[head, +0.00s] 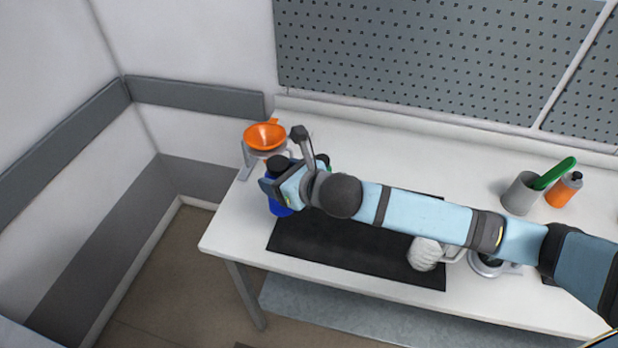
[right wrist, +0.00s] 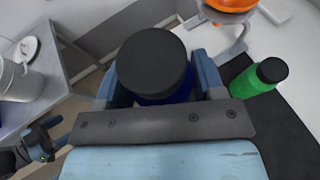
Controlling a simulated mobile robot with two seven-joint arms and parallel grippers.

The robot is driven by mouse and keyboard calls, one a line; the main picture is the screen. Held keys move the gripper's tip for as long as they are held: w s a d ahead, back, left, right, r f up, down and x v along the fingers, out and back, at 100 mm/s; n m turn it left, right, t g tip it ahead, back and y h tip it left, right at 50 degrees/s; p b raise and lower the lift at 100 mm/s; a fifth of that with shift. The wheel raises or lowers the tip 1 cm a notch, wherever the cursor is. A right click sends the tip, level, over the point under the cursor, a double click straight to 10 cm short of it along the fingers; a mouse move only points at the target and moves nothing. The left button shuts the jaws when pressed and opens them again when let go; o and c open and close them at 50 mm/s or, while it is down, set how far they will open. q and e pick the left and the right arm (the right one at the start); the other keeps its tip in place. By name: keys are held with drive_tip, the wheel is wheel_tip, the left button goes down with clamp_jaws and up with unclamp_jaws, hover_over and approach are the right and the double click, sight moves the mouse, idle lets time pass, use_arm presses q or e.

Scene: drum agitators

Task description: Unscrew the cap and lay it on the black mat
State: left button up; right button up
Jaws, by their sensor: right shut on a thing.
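A blue bottle with a wide black cap shows in the right wrist view; the cap (right wrist: 152,62) fills the space between my fingers, with a strip of blue bottle (right wrist: 165,97) below it. In the head view the blue bottle (head: 279,208) is at the left of the bench, mostly hidden by my right gripper (head: 283,186). My right gripper is shut on the bottle, below the cap's top. The black mat (head: 330,248) lies beside it, partly under my arm. A blue and dark part, perhaps my left gripper (right wrist: 42,143), shows small at the wrist view's lower left.
An orange funnel (head: 265,136) sits in a stand behind the bottle. A green bottle (right wrist: 258,79) with a dark cap stands close by. A white mug-like object (head: 426,254) is at the mat's right end. A grey cup (head: 522,194) and orange bottle (head: 565,189) stand farther right.

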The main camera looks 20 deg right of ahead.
drive_tip(key=shift+w+a, duration=0.25)
drive_tip(key=shift+a, duration=0.3)
drive_tip(key=shift+w+a+n+y, duration=0.1)
drive_tip(key=shift+a+n+y, duration=0.15)
drive_tip(key=shift+n+y, duration=0.05)
clamp_jaws()
drive_tip(key=shift+w+a+r, duration=0.1)
drive_tip(key=shift+a, duration=0.1)
drive_tip(key=w+d+r+m+t+h, duration=0.1)
drive_tip(key=w+d+r+m+h, duration=0.2)
drive_tip(key=d, duration=0.3)
drive_tip(key=w+d+r+m+t+h, duration=0.1)
drive_tip(key=w+d+r+m+h, duration=0.1)
drive_tip(key=d, duration=0.4)
drive_tip(key=s+d+m+h+b, duration=0.15)
drive_tip(key=d+m+h, duration=0.5)
drive_tip(key=d, duration=1.15)
wheel_tip(320, 180, down, 20)
drive_tip(key=shift+d+r+h+p, duration=0.15)
drive_tip(key=shift+d+h+p, duration=0.15)
drive_tip(key=shift+h+p, duration=0.15)
